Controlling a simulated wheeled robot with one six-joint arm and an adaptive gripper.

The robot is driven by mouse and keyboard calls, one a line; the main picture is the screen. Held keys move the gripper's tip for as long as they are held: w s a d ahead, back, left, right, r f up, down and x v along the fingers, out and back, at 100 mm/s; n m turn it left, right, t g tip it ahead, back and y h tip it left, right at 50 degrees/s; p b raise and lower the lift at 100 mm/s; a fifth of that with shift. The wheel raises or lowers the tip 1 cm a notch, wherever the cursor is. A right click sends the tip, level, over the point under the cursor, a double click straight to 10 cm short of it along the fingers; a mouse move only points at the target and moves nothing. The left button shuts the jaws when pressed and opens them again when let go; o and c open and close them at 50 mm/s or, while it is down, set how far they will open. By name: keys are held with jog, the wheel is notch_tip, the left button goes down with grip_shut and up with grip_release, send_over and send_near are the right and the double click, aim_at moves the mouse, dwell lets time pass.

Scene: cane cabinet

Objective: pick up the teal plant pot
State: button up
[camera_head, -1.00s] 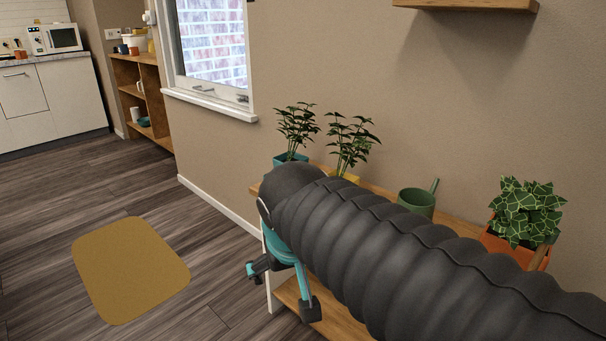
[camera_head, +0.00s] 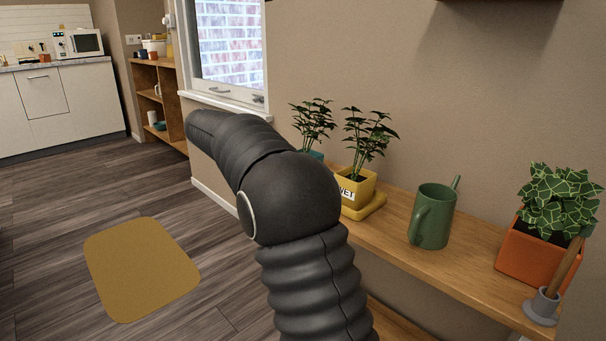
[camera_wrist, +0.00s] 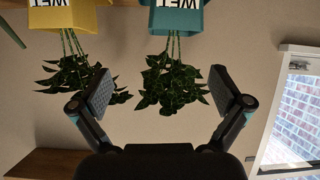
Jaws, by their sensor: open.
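The teal plant pot (camera_head: 317,155) stands at the far left end of the wooden shelf in the head view, mostly hidden behind my arm. Its leafy plant (camera_head: 313,120) rises above. The wrist view is upside down: the teal pot (camera_wrist: 178,20) is at the top centre, with part of a label showing and its plant hanging downward in the picture. My gripper (camera_wrist: 162,90) is open in the wrist view, its two fingers wide apart. The teal pot's foliage shows between them and the pot lies beyond, apart from the fingers. The head view does not show the gripper.
A yellow pot (camera_head: 358,190) with a similar plant stands close to the right of the teal one. A green watering can (camera_head: 432,220), an orange pot (camera_head: 530,252) and a small grey holder (camera_head: 541,307) are further right on the shelf (camera_head: 465,270). A window (camera_head: 228,50) is behind.

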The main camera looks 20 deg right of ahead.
jog(key=shift+m+h, duration=0.4)
jog(key=shift+m, duration=0.1)
jog(key=shift+w+a+f+p+x, duration=0.15)
jog(key=shift+w+x, duration=0.25)
jog(key=shift+x, duration=2.1)
jog(key=shift+w+a+f+p+x, duration=0.15)
jog(key=shift+w+x, duration=0.25)
jog(key=shift+x, duration=2.1)
jog(key=shift+w+a+r+p+x, duration=0.15)
jog(key=shift+w+a+x, duration=0.2)
jog(key=shift+x, duration=2.15)
jog(key=c, duration=1.4)
